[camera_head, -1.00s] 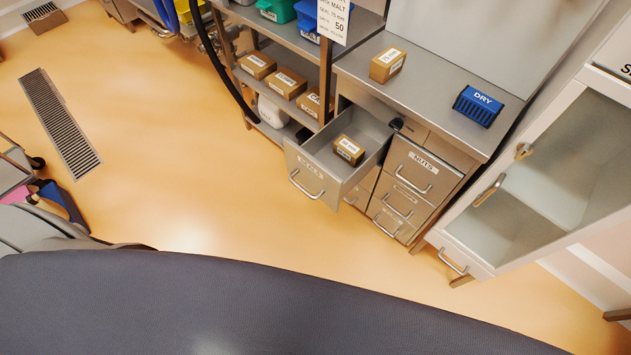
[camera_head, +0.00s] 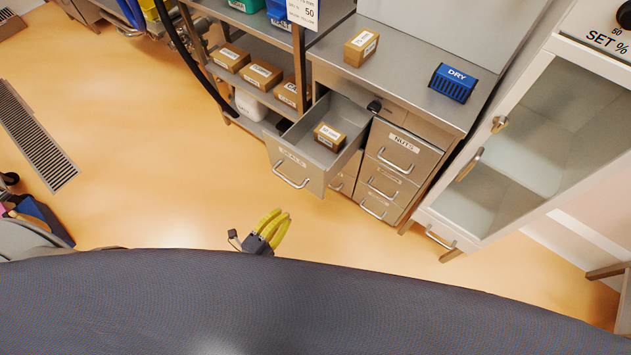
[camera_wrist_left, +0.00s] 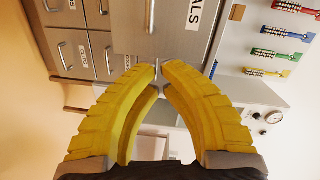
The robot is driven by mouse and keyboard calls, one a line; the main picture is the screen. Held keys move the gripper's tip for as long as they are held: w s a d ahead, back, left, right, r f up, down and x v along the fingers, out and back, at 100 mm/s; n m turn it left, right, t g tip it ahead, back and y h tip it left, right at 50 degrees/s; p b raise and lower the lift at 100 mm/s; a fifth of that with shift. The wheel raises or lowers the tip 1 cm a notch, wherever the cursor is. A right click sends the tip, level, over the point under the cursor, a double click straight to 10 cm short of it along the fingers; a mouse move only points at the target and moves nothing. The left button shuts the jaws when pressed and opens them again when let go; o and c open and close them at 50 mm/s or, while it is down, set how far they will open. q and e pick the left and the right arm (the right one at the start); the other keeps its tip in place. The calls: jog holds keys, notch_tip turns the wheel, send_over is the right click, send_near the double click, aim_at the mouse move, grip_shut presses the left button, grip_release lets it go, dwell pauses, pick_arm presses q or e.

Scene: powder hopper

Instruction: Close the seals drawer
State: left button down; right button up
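The seals drawer (camera_head: 296,172) is pulled out from the steel cabinet, with a small brown box (camera_head: 330,136) inside it. Its bar handle (camera_head: 291,178) is on the front. In the left wrist view the drawer front (camera_wrist_left: 170,38), its label ending in "ALS", lies beyond the fingertips; its handle (camera_wrist_left: 150,14) is at the top edge. My left gripper (camera_head: 282,212) has yellow curved fingers and is below and in front of the drawer, apart from it. In the left wrist view its fingertips (camera_wrist_left: 160,68) nearly meet, with nothing between them. My right gripper is out of view.
Closed drawers (camera_head: 397,155) stand right of the open one. A brown box (camera_head: 361,47) and a blue DRY box (camera_head: 453,82) sit on the counter. A shelf rack (camera_head: 252,85) is on the left, a glass-door cabinet (camera_head: 500,165) on the right. The floor before the drawer is clear.

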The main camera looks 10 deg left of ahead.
pick_arm(q)
notch_tip(320, 180, up, 2)
jog(key=d+m, duration=0.1)
jog(key=m, duration=0.1)
jog(key=m+h, duration=0.1)
send_near(319, 178)
jog(key=x, duration=0.8)
jog(key=shift+w+f, duration=0.1)
jog(key=shift+f, duration=0.05)
